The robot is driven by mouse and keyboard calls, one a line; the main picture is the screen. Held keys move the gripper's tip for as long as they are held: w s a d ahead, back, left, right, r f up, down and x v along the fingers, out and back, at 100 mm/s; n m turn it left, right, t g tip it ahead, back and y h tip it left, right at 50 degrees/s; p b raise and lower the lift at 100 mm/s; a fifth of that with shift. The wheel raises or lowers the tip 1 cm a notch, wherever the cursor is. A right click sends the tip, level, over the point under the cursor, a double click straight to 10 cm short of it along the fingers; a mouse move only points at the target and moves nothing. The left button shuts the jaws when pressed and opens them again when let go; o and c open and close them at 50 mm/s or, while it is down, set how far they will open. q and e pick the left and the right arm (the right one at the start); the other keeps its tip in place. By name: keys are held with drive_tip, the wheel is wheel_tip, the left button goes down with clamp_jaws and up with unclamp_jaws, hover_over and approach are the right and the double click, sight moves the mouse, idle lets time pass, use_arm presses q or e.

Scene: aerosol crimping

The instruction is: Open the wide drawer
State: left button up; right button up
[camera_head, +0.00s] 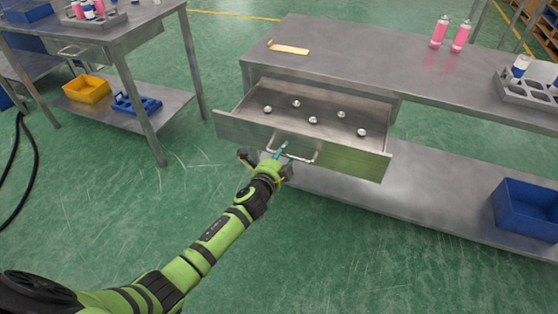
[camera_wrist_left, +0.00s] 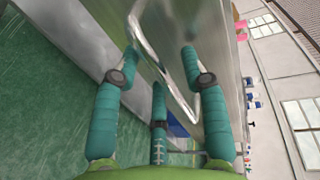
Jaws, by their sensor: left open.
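The wide drawer (camera_head: 340,154) of the metal table stands pulled out, with several small silver balls (camera_head: 313,120) on its floor. Its bar handle (camera_head: 303,157) is on the front panel. My left gripper (camera_head: 281,152) is at the handle's left part. In the left wrist view the open teal fingers (camera_wrist_left: 158,70) are on either side of the handle (camera_wrist_left: 165,72), which runs between them. I cannot tell whether a finger touches it. My right gripper is not in view.
The tabletop (camera_head: 350,62) carries pink cans (camera_head: 439,32), a yellowish flat piece (camera_head: 288,49) and a grey holder (camera_head: 528,92). A blue bin (camera_head: 526,207) is on the lower shelf. Another table (camera_head: 125,35) stands left. Green floor (camera_head: 330,255) is clear in front.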

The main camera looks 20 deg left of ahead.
use_arm(q)
drive_tip(key=v, duration=1.2)
drive_tip(key=s+a+f+n+g, duration=0.15)
drive_tip(key=s+f, duration=0.25)
drive_tip(key=f, duration=0.5)
drive_tip(key=s+a+f+n+g+y, duration=0.1)
drive_tip(key=s+f+n+g, duration=0.25)
drive_tip(key=f, duration=0.55)
drive_tip(key=s+a+f+n+g, duration=0.1)
drive_tip(key=s+f+n+g, duration=0.1)
drive_tip(key=s+f, duration=0.5)
drive_tip(key=s+f+n+g, duration=0.2)
drive_tip(key=s+f, duration=0.4)
drive_tip(key=s, duration=0.4)
drive_tip(key=s+d+f+n+g+p, duration=0.1)
drive_tip(key=s+f+n+g, duration=0.2)
drive_tip(key=s+f, duration=0.3)
drive_tip(key=s+f+n+g, duration=0.2)
drive_tip(key=s+f+n, duration=0.2)
drive_tip(key=s, duration=1)
drive_tip(key=shift+s+d+f+g, duration=0.2)
drive_tip(key=shift+d+f+g, duration=0.15)
drive_tip(key=shift+f, duration=0.6)
